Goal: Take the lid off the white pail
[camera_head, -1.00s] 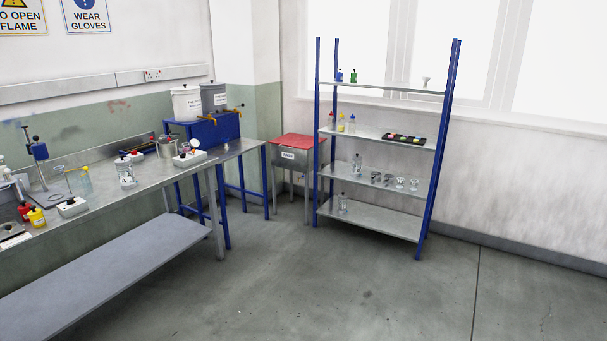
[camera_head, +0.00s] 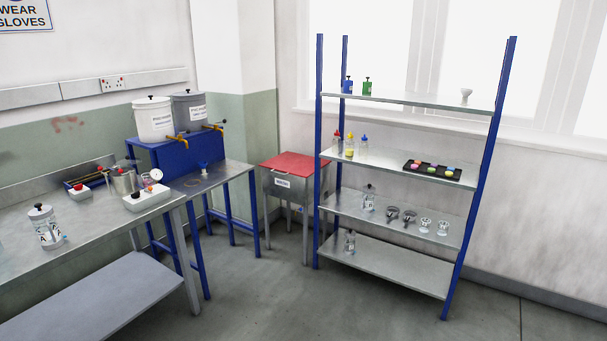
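The white pail (camera_head: 154,121) stands upright on top of the blue stand at the left back. Its lid (camera_head: 151,101) is on, with a small black knob on top. A label is on the pail's front and an orange tap is at its lower right. A grey pail (camera_head: 190,112) of similar shape stands close behind it to the right. Neither of my grippers shows in the head view.
The blue stand (camera_head: 178,154) is on a metal table beside the long bench (camera_head: 92,222). A red-topped metal bin (camera_head: 293,166) and a blue-posted shelf rack (camera_head: 388,280) stand to the right. The floor (camera_head: 290,300) in front is clear.

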